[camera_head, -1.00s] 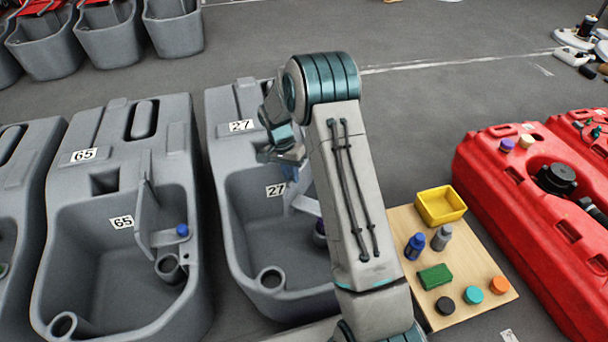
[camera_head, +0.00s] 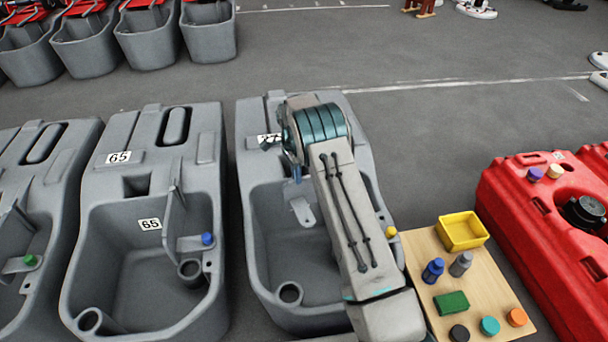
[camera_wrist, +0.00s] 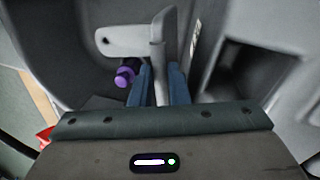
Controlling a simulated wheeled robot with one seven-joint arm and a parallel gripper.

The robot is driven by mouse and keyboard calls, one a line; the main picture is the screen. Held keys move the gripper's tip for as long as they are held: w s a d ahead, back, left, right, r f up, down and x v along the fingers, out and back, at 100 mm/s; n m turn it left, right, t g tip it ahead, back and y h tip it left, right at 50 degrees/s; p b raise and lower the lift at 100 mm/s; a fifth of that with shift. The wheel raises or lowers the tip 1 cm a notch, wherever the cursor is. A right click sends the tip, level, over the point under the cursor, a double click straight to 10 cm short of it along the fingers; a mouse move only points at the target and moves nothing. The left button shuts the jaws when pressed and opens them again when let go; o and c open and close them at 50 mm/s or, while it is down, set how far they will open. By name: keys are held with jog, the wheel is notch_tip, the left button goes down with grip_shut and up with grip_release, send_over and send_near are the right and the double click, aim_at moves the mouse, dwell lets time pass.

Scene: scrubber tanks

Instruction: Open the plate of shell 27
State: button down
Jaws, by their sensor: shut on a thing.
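Shell 27 (camera_head: 262,260) is the grey tank in the middle of the head view, its upper 27 label partly covered by my arm. A pale grey piece (camera_head: 301,211), which looks like its plate, shows inside the basin beside my arm. In the wrist view the plate (camera_wrist: 160,62) stands edge-on between the two blue fingers of my gripper (camera_wrist: 159,82), which is shut on it. A purple knob (camera_wrist: 125,76) is just left of the fingers, below a grey bracket (camera_wrist: 127,40). In the head view my arm hides most of the gripper.
Shell 65 (camera_head: 98,215) stands close on the left, with a blue knob (camera_head: 207,239). A yellow knob (camera_head: 391,232) is at shell 27's right side. A wooden board (camera_head: 423,249) with a yellow box (camera_head: 461,231) and bottles lies right, before a red tank (camera_head: 535,225).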

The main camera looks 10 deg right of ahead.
dwell(0.4)
jog(key=c, duration=1.4)
grip_release()
jog(key=shift+d, duration=0.1)
jog(key=w+r+p, duration=0.1)
jog(key=r, duration=0.3)
jog(key=r+p, duration=0.1)
jog(key=r, duration=0.4)
jog(key=w+r+p, duration=0.1)
jog(key=r, duration=0.3)
jog(key=shift+w+a+r+p, duration=0.25)
jog(key=shift+w+a+p, duration=0.1)
jog(key=shift+a, duration=0.05)
